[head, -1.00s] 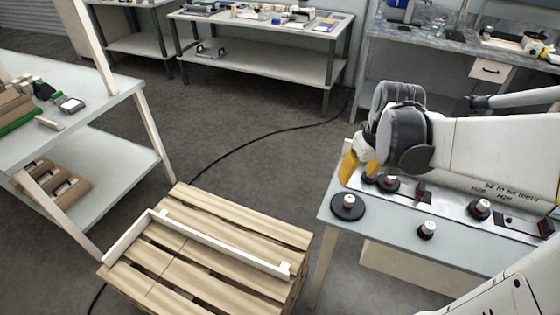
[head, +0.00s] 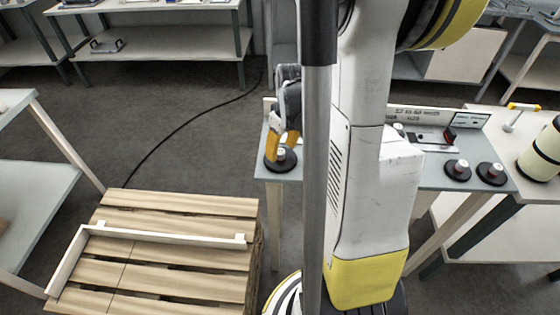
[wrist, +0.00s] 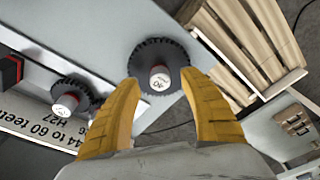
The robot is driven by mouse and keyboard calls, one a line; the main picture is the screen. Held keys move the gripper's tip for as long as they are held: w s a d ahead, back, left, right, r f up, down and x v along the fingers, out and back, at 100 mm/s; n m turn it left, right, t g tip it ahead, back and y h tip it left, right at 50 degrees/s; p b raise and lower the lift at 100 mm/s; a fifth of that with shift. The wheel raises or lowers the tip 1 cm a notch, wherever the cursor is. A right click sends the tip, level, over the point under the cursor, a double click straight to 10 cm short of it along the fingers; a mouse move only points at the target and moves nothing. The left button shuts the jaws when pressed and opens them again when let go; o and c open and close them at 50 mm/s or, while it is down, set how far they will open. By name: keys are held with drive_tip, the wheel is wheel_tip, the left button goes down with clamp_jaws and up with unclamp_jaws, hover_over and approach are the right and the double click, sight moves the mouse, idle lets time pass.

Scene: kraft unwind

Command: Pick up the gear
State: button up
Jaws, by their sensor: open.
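A dark toothed gear (head: 281,160) with a pale hub lies near the left edge of the grey table (head: 430,177). In the wrist view the gear (wrist: 148,52) is near the top middle, its white hub cap facing the camera. My gripper (head: 282,143) is open, its yellow fingers just above and at the gear. In the wrist view my gripper (wrist: 160,80) has one finger on each side of the hub. Nothing is clamped. I cannot tell whether the fingertips touch the gear.
Two more gears (head: 457,169) stand at the table's right. A wooden pallet (head: 180,217) with a white frame is on the floor left of the table. A cylinder (head: 541,153) stands far right.

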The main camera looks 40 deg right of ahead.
drive_tip(key=f, duration=0.2)
drive_tip(key=shift+w+f+b, duration=0.2)
drive_tip(key=shift+f+b, duration=0.1)
drive_tip(key=shift+f, duration=0.05)
drive_tip(key=shift+r, duration=0.1)
clamp_jaws()
drive_tip(key=shift+r, duration=0.1)
